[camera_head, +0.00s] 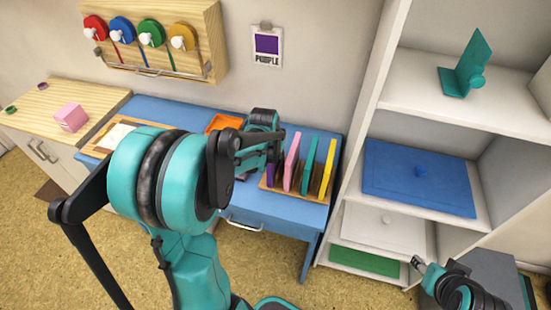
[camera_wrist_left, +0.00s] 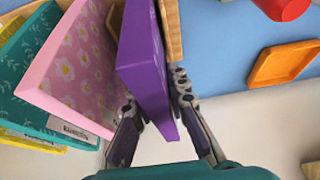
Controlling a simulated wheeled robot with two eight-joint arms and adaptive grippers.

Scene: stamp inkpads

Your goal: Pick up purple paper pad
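The purple paper pad (camera_wrist_left: 142,60) stands on edge at the end of the row of pads, and its near end reaches between the fingers of my left gripper (camera_wrist_left: 155,95). The two fingers lie close against its opposite sides and appear shut on it. In the head view my left gripper (camera_head: 274,150) is at the left end of the rack, and the purple pad (camera_head: 270,173) is partly hidden beside it. The pad still appears to be at the rack. My right gripper (camera_head: 418,264) is small and empty at the lower right, away from the pads.
Pink (camera_head: 291,162), teal (camera_head: 308,165) and yellow (camera_head: 328,167) pads stand right of the purple one in a wooden rack on the blue desk (camera_head: 310,212). An orange tray (camera_head: 224,122) lies left of it. A white shelf (camera_head: 352,120) stands at right.

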